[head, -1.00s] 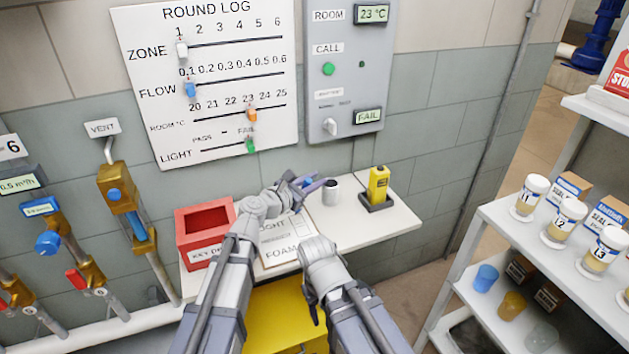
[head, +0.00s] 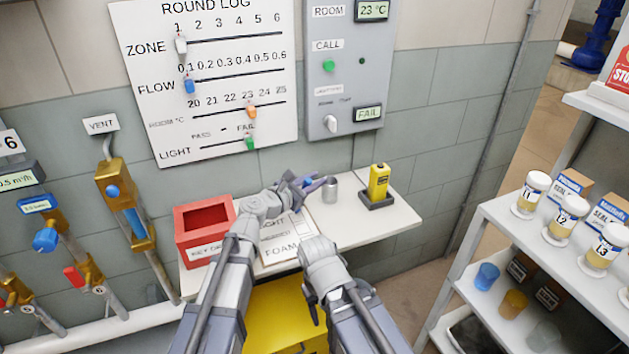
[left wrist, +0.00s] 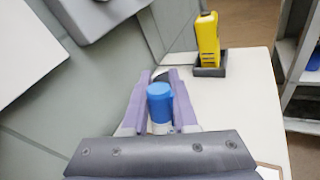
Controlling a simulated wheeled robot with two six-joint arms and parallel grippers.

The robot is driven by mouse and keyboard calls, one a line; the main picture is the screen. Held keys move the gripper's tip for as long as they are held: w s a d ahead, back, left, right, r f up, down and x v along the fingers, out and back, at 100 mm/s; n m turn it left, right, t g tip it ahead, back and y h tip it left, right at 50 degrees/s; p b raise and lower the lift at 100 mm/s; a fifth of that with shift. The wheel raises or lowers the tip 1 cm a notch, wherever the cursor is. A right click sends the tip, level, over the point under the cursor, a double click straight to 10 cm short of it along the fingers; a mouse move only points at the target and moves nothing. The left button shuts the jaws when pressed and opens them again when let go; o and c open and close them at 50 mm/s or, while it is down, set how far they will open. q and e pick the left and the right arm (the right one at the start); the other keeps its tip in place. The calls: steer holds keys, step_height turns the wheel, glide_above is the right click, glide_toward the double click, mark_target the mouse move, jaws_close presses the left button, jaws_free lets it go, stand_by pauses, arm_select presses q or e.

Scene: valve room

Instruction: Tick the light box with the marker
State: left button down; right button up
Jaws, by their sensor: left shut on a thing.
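My left gripper (head: 303,187) is low over the white shelf, beside a small grey cup (head: 330,189). In the left wrist view its purple fingers are shut on the marker (left wrist: 159,103), which shows a blue end and a white body. In the head view the marker is hard to make out among the fingers. A white card (head: 283,248) with the words LIGHT and FOAM lies on the shelf; my left wrist hides part of the LIGHT row. My right arm is bent in front of the shelf, and its fingers cannot be made out clearly.
A red open box (head: 206,250) stands left of the card. A yellow device (head: 378,182) stands in a dark holder to the right; it also shows in the wrist view (left wrist: 207,40). The wall panel (head: 367,113) reads FAIL.

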arm_select(q)
steer(key=shift+f+b, duration=0.55)
steer(key=shift+f, duration=0.1)
stand_by(0.3)
steer(key=shift+s+d, duration=0.15)
steer(key=shift+d, duration=0.1)
steer(key=shift+s+d, duration=0.15)
steer(key=shift+d, duration=0.1)
steer(key=shift+a, duration=0.15)
stand_by(0.4)
steer(key=shift+w+a, duration=0.6)
steer(key=shift+a, duration=0.3)
